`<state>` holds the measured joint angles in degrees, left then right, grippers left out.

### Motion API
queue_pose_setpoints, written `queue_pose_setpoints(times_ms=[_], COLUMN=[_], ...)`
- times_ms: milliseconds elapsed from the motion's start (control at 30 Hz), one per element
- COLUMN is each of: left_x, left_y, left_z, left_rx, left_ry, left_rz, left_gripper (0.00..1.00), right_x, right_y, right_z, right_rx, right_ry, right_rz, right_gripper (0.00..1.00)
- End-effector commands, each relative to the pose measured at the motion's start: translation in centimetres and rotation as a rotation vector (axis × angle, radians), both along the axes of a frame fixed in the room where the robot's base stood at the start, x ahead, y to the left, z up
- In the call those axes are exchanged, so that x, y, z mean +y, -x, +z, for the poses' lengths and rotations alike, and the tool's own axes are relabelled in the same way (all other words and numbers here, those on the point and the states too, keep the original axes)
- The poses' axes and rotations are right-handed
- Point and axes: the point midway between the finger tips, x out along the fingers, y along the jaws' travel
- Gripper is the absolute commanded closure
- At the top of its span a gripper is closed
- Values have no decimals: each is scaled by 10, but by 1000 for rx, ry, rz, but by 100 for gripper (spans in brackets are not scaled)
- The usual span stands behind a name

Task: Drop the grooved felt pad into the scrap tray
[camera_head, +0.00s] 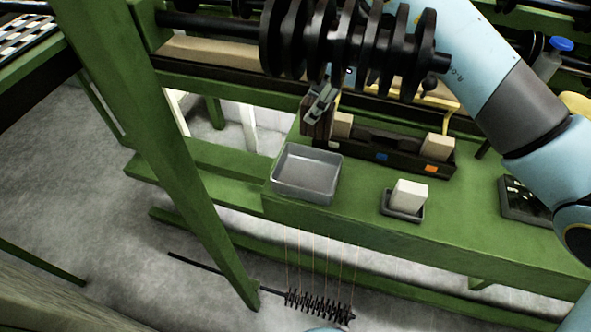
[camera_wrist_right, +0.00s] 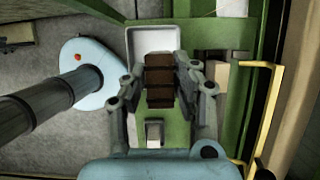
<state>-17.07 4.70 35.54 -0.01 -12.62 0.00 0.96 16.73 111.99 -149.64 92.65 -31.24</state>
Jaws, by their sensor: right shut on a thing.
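The grooved felt pad (camera_head: 316,123) is dark brown. In the wrist view the pad (camera_wrist_right: 159,80) shows several ridges and sits between the two fingers of my right gripper (camera_wrist_right: 162,88). In the head view my right gripper (camera_head: 321,100) points down, shut on the pad, partly hidden by the black discs above it. The scrap tray (camera_head: 306,172) is a shallow grey metal tray on the green bench. The pad shows just behind the tray's back right corner in the head view. In the wrist view it overlaps the near part of the tray (camera_wrist_right: 138,41). My left gripper is not in view.
A dark divided box (camera_head: 400,158) with beige blocks and blue and orange marks stands right of the tray. A white block (camera_head: 409,194) sits in a small dark dish (camera_head: 403,214). A black shaft with discs (camera_head: 345,50) hangs above the bench.

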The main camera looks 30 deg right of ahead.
Motion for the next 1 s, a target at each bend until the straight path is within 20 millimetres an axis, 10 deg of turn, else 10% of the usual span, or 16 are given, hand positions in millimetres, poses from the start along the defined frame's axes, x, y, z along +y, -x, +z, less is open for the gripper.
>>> queue_pose_setpoints(times_ms=[967,1000], left_x=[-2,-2], left_y=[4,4], left_z=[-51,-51], left_rx=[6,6], left_ry=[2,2], left_rz=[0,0], left_gripper=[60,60], right_x=[0,0], right_y=[-4,-4], right_z=[-62,-62], right_rx=[-1,-1], right_ry=[-1,-1], right_rz=[-1,-1], right_gripper=[100,72])
